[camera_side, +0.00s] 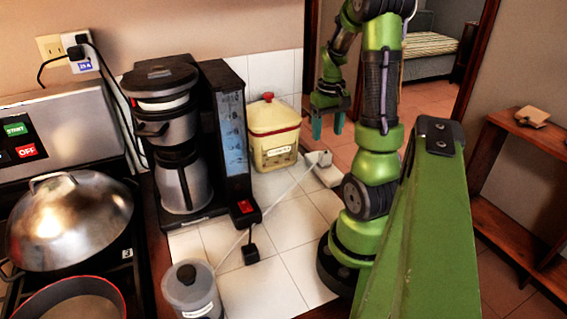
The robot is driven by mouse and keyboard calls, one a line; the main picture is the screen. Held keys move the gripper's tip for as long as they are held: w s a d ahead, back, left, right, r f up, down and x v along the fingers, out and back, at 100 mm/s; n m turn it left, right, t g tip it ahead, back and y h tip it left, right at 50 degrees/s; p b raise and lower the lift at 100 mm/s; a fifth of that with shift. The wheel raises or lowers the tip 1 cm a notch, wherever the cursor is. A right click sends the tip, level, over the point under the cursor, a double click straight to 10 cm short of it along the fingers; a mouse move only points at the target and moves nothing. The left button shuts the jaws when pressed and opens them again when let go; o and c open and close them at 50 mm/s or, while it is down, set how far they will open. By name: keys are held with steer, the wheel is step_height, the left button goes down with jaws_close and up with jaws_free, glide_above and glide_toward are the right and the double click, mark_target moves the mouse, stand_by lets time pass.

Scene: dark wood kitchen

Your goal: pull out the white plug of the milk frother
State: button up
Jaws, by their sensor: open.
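A white plug (319,157) sits in a white power strip (328,175) on the tiled counter, near its right edge. A thin white cable (283,198) runs from the plug toward the front left, to a translucent jar with a grey lid (190,288), which looks like the milk frother. The jar is cut off by the bottom edge of the picture. My gripper (328,131) has teal fingers that point down and stand apart with nothing between them. In the picture it is just above the plug and apart from it; its exact depth relative to the plug is hard to tell.
A coffee maker (217,130) and a cream canister with a red rim (275,135) stand left of the strip. A black plug (250,254) lies on the tiles. A stove with a domed lid (68,220) is at left. Tiles before the strip are mostly clear.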

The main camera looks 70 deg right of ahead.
mark_target(325, 152)
steer(key=shift+f, duration=4.45)
jaws_close()
steer(key=shift+r, duration=3.05)
